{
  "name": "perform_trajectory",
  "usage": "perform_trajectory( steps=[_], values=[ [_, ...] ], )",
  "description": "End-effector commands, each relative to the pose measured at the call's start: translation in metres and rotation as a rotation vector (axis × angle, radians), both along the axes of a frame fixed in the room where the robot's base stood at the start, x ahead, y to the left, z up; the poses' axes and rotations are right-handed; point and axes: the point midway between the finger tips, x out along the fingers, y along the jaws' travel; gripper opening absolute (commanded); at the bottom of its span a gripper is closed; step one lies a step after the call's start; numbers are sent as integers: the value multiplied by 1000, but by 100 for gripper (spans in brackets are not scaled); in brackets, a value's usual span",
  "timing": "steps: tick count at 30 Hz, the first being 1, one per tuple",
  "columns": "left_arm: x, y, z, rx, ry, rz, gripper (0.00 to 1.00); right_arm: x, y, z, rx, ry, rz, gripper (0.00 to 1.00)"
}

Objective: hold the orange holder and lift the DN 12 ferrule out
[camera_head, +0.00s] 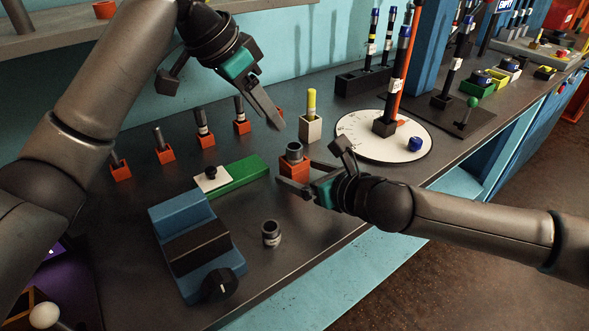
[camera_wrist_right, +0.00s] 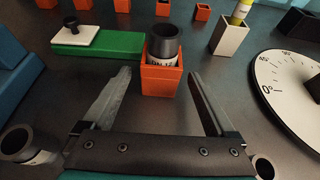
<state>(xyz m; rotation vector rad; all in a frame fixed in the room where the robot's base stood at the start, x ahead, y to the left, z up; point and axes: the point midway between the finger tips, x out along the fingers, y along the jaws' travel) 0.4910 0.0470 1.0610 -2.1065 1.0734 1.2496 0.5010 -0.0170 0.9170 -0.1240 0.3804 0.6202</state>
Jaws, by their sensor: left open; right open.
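The orange holder (camera_head: 294,171) stands upright on the dark bench, with the dark grey ferrule (camera_head: 294,153) standing in it. In the right wrist view the holder (camera_wrist_right: 162,80) is just ahead of and between the finger lines, and the ferrule (camera_wrist_right: 164,44) rises from its top; its white label is partly hidden by the holder's rim. My right gripper (camera_wrist_right: 160,76) is open and empty, its fingertips at the near side of the holder. My left gripper (camera_head: 277,116) is open and empty, above and behind the holder, pointing down to the right.
A loose ferrule (camera_head: 271,234) stands near the bench's front edge. A green block (camera_head: 240,180) and a blue device (camera_head: 196,245) lie left. A beige holder (camera_head: 310,128) and a round white dial (camera_head: 384,136) stand behind and right. Several small orange holders line the back.

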Motion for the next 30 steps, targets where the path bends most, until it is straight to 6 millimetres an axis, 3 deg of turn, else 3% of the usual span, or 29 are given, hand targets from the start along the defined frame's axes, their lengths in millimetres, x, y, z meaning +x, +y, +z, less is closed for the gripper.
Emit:
perform_trajectory(
  steps=[9,20,30],
  values=[
    [0,0,0,0,0,0,50,21,16,-11,1,-1,0,91],
    [0,0,0,0,0,0,50,24,17,-12,1,-1,0,91],
    [0,0,0,0,0,0,50,24,17,-12,0,0,-1,55]
  ],
)
